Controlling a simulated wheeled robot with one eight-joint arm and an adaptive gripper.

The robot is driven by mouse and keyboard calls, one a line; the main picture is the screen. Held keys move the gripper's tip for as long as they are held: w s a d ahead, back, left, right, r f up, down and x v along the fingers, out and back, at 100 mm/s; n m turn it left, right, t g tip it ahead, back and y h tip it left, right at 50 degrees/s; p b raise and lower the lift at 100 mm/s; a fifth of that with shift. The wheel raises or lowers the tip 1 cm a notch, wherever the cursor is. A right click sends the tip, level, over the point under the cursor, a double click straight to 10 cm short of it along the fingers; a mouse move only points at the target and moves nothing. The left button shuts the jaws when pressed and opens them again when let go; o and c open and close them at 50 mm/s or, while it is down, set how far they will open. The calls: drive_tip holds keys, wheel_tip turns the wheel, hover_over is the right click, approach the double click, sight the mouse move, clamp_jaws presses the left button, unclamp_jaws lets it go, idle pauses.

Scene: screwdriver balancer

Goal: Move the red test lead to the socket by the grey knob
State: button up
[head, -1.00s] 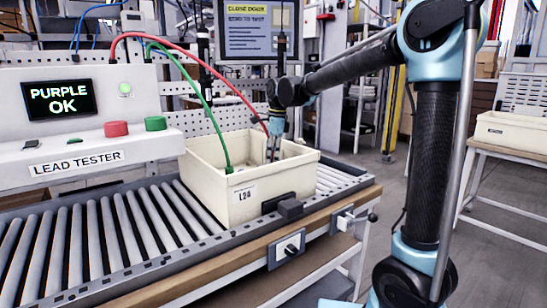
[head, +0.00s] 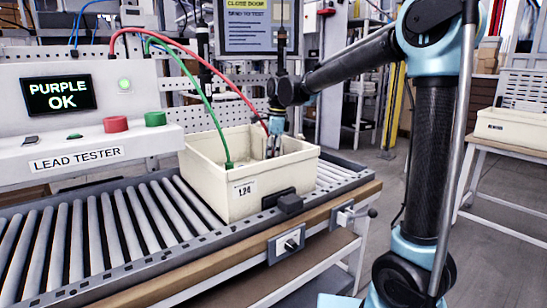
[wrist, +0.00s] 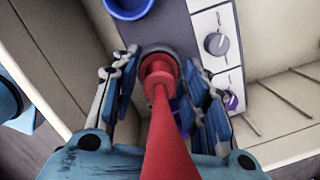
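The red test lead (head: 222,80) arcs from the lead tester down into the cream bin. In the wrist view its red plug (wrist: 160,72) stands over a dark round socket, next to the grey knob (wrist: 215,43); it appears to be in the socket, though the contact is hidden by the plug itself. My gripper (wrist: 162,78) has its fingers on either side of the plug, with small gaps showing; it looks open around it. In the head view my gripper (head: 273,150) reaches down into the bin.
The cream bin (head: 245,198) stands on a roller conveyor, its walls close around my gripper. A green lead (head: 208,115) enters its left side. A blue ring (wrist: 128,8) and a purple part (wrist: 231,101) lie close to the plug. The tester (head: 75,110) reads PURPLE OK.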

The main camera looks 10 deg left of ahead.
idle(0.3)
wheel_tip(320, 180, up, 12)
drive_tip(key=d, duration=0.1)
drive_tip(key=shift+w+d, duration=0.25)
drive_tip(key=shift+f, duration=0.1)
idle(0.3)
drive_tip(key=s+d+f+n, duration=0.2)
drive_tip(key=s+d+f, duration=0.1)
drive_tip(key=d, duration=0.5)
drive_tip(key=s+d+f+n+t, duration=0.1)
drive_tip(key=s+d+f+n, duration=0.15)
drive_tip(key=d, duration=0.55)
drive_tip(key=s+d+f+n, duration=0.2)
drive_tip(key=d+f, duration=0.1)
drive_tip(key=d, duration=0.6)
drive_tip(key=s+d+f+n, duration=0.4)
drive_tip(key=s+d+f, duration=0.3)
drive_tip(key=s+f, duration=0.1)
drive_tip(key=s+d+f+n+t+h, duration=0.1)
drive_tip(key=s+d+f+n, duration=0.3)
drive_tip(key=s+d+f, duration=0.3)
wheel_tip(320, 180, down, 4)
drive_tip(key=shift+s+d+f+t, duration=0.15)
drive_tip(key=shift+s+d+t, duration=0.15)
drive_tip(key=shift+s, duration=0.35)
drive_tip(key=shift+n, duration=0.25)
